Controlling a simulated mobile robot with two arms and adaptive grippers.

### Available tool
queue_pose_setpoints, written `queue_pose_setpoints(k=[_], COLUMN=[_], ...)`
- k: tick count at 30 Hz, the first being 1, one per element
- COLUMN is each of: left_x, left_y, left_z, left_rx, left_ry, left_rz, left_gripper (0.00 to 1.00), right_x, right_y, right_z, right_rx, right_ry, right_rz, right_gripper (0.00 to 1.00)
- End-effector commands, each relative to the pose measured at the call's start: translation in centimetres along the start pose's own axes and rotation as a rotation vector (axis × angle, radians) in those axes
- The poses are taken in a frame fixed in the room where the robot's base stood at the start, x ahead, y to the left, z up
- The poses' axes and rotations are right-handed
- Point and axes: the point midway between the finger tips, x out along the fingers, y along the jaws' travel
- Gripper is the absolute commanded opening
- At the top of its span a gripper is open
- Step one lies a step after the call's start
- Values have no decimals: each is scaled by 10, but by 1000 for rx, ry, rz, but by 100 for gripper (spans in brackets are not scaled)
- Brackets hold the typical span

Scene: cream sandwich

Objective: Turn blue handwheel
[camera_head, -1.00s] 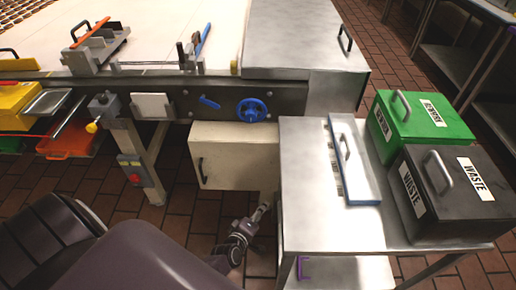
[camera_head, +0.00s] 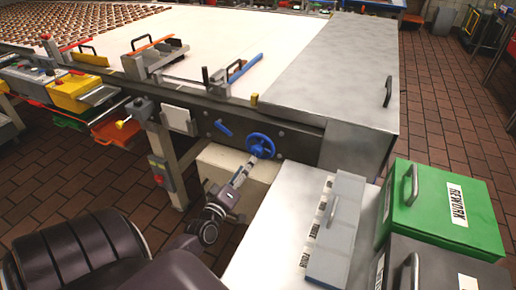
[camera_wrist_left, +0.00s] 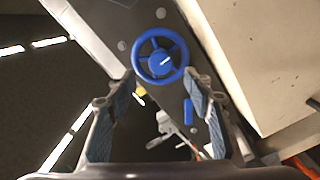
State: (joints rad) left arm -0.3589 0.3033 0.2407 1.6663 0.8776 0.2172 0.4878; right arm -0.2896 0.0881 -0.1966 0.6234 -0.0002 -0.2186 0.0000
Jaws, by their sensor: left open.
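The blue handwheel (camera_head: 260,146) is mounted on the dark side rail of the conveyor table. It has a round rim, spokes and a hub with a pale line, seen clearly in the left wrist view (camera_wrist_left: 161,58). My left gripper (camera_head: 246,166) is just below and in front of the wheel in the head view. In the left wrist view the gripper (camera_wrist_left: 158,84) is open and empty, with the wheel ahead between its fingertips. Whether a finger touches the rim cannot be told. My right gripper is not in view.
A small blue lever (camera_head: 223,128) sits left of the wheel. A cream box (camera_head: 214,160) is below the rail. A steel table (camera_head: 262,222) with a blue-and-grey panel stands to the right, beside green (camera_head: 440,208) and black (camera_head: 430,270) bins.

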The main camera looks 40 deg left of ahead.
Motion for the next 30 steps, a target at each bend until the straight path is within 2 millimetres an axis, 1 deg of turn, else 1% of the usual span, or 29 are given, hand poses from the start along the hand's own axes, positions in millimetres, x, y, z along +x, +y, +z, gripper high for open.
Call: queue_pose_setpoints(k=[1, 3, 6, 9, 12, 18, 24, 30], left_x=[8, 20, 36, 50, 60, 68, 68, 68], left_y=[2, 2, 1, 1, 0, 0, 0, 0], left_z=[0, -1, 0, 0, 0, 1, 1, 1], left_rx=[0, 0, -1, -1, -1, -2, -2, -2], left_ry=[1, 1, 1, 0, 0, -1, -1, -1], left_rz=[2, 3, 2, 1, 1, -1, -1, -1], left_gripper=[47, 47, 47, 47, 47, 47, 47, 25], right_x=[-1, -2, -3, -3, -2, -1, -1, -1], right_y=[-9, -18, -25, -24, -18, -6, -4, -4], right_z=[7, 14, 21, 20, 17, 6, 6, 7], right_rx=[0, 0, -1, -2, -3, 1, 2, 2], right_ry=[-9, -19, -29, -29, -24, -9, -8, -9], right_rz=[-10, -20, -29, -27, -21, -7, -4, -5], right_gripper=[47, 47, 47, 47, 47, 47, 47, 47])
